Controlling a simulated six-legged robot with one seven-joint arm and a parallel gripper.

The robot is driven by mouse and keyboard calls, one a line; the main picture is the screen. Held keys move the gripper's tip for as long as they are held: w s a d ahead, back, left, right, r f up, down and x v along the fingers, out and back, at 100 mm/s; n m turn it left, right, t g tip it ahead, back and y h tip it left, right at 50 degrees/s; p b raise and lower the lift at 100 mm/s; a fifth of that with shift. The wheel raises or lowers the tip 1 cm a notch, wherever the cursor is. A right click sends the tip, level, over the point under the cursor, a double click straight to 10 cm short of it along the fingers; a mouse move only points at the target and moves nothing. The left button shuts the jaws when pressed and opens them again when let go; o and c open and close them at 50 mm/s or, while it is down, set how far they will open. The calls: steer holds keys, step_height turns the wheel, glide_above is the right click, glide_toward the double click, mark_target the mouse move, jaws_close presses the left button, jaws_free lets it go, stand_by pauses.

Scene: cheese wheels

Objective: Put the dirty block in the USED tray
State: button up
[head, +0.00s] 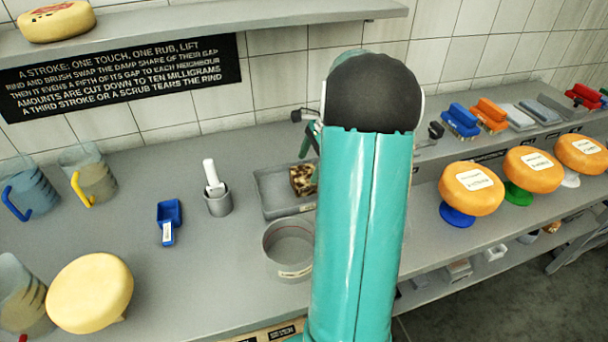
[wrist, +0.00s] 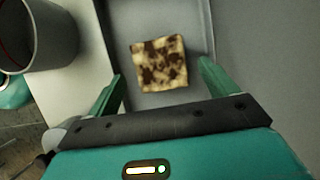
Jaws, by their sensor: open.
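The dirty block (head: 302,180) is cream with dark brown blotches. It sits inside a shallow grey tray (head: 268,180) on the counter, partly hidden by my arm in the head view. In the wrist view the block (wrist: 159,63) lies on the tray's grey floor (wrist: 190,15). My gripper (wrist: 161,72) is open, its green fingers on either side of the block with gaps showing; I cannot tell how far above the tray floor they are. No USED label is readable on this tray.
A round grey bowl (head: 288,248) stands just in front of the tray. A grey cup with a white-handled tool (head: 216,190), a blue scoop (head: 168,218) and a yellow cheese wheel (head: 90,292) are to the left. Orange cheese wheels on stands (head: 471,189) are to the right.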

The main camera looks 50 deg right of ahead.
steer(key=v, duration=0.6)
steer(key=a+r+n+h, duration=0.1)
steer(key=a+r+n, duration=0.35)
steer(key=a, duration=0.55)
steer(key=a+r+n+h, duration=0.25)
steer(key=a+n, duration=0.35)
steer(key=a, duration=0.4)
steer(key=s+a+n+t, duration=0.1)
steer(key=s+a+n, duration=0.4)
steer(key=a, duration=0.4)
steer(key=s+a+n+t, duration=0.2)
steer(key=s+a+n, duration=0.3)
steer(key=a+n, duration=0.3)
steer(key=shift+s+a, duration=0.2)
steer(key=shift+a, duration=0.25)
